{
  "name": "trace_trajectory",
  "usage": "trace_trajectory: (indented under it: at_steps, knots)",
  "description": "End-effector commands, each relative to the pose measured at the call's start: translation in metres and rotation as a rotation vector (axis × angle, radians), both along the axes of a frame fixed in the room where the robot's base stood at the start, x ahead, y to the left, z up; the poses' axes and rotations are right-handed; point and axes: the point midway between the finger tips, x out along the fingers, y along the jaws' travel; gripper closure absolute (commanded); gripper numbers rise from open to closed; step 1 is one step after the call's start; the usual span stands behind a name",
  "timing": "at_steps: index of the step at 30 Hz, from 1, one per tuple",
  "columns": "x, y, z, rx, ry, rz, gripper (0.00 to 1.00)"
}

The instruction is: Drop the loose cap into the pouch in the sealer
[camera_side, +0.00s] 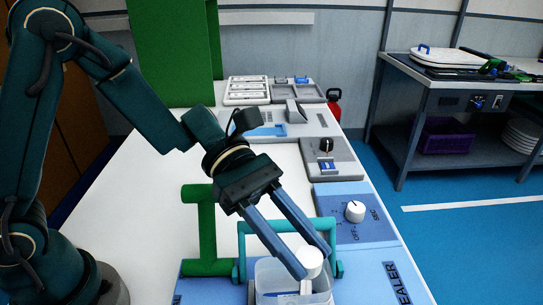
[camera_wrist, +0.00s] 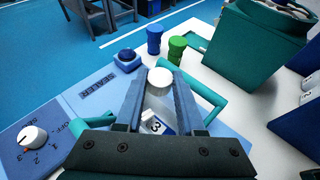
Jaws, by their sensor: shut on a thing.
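A white round cap (camera_side: 312,261) is held between the tips of my gripper (camera_side: 314,265). In the wrist view the cap (camera_wrist: 160,78) shows at the ends of both fingers (camera_wrist: 161,84). The translucent pouch (camera_side: 268,276) stands upright in the blue sealer (camera_side: 365,275), below the fingers. The cap overlaps the pouch's right side in the side view; its exact height above the rim is hard to tell. In the wrist view a white label marked 3 (camera_wrist: 155,127) shows between the fingers, and the fingers hide much of the pouch.
The sealer's teal handle frame (camera_side: 240,256) stands around the pouch area. A white dial (camera_side: 355,211) sits behind on a blue panel. A green post (camera_side: 207,230) stands left of the sealer.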

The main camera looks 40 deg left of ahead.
Motion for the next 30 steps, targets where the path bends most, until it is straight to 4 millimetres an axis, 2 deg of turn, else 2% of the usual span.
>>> trace_trajectory:
  at_steps: [6,14,15,17,18,30]
  knots:
    - [-0.0001,0.0001,-0.0127,0.001,0.001,0.000,1.00]
    - [0.0001,0.0001,-0.0137,0.001,-0.001,0.001,1.00]
    - [0.0001,0.0002,-0.0136,0.001,-0.001,0.001,0.59]
    - [0.0001,0.0002,-0.0136,0.001,-0.001,0.001,0.36]
    - [0.0001,0.0002,-0.0136,0.001,-0.001,0.001,0.28]
    - [0.0016,0.0061,-0.0108,0.000,-0.002,0.003,0.28]
